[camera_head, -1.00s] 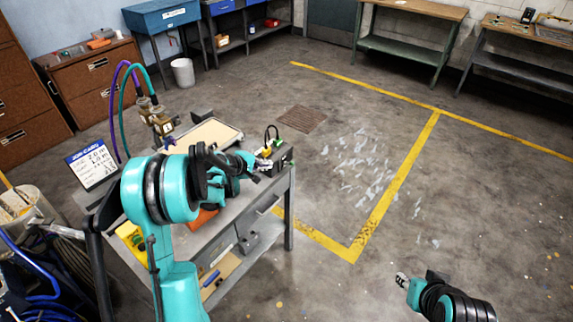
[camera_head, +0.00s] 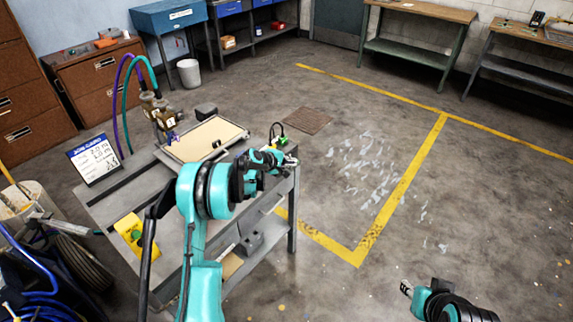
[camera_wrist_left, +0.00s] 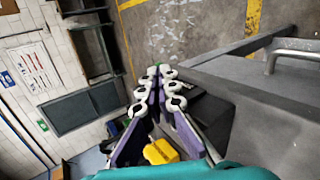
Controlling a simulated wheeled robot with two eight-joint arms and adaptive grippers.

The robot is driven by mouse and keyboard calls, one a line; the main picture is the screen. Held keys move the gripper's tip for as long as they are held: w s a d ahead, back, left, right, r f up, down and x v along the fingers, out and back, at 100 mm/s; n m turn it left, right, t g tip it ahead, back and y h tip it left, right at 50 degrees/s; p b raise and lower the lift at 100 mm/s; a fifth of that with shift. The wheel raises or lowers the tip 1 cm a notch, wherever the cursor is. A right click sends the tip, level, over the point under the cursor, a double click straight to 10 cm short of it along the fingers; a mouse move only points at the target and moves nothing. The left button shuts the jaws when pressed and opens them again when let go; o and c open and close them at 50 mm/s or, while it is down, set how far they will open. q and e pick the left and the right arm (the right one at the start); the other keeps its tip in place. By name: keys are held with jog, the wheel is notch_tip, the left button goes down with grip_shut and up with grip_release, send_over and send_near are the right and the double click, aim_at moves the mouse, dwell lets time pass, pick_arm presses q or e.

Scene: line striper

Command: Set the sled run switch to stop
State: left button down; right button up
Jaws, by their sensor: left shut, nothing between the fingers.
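My left gripper (camera_head: 287,161) reaches over the far right corner of the grey cart (camera_head: 110,208). In the left wrist view its purple fingers come together (camera_wrist_left: 158,72), shut and empty. A small dark control box with a green part (camera_head: 280,140) and a black cable loop stands at that corner, just behind the gripper and partly hidden by it. I cannot make out the run switch or its setting. In the left wrist view a yellow piece (camera_wrist_left: 160,152) shows below the fingers. My right gripper (camera_head: 405,288) is low at the right over open floor; its finger state is unclear.
A tan-topped tray (camera_head: 205,138) and a yellow box (camera_head: 130,232) are on the cart. A white sign (camera_head: 97,157) stands at its left. Hoses rise behind it. Floor with yellow lines (camera_head: 405,180) is open to the right. Workbenches line the back.

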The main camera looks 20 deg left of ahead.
pick_arm(q)
jog(key=shift+d+f+m+t+y+b, duration=0.3)
jog(key=shift+d+f+m+y+b, duration=0.15)
jog(key=shift+m+y+b, duration=0.2)
dwell(0.9)
jog(key=shift+s+f+y, duration=0.1)
jog(key=shift+y, duration=0.15)
jog(key=shift+s+d+f+m+t+y+b, duration=0.1)
jog(key=shift+d+f+m+t+y+b, duration=0.2)
jog(key=shift+f+m+y+b, duration=0.4)
jog(key=shift+d+f+b, duration=0.15)
jog(key=shift+f+b, duration=0.25)
jog(key=shift+b, duration=0.25)
jog(key=shift+f, duration=0.15)
jog(key=shift+r, duration=0.2)
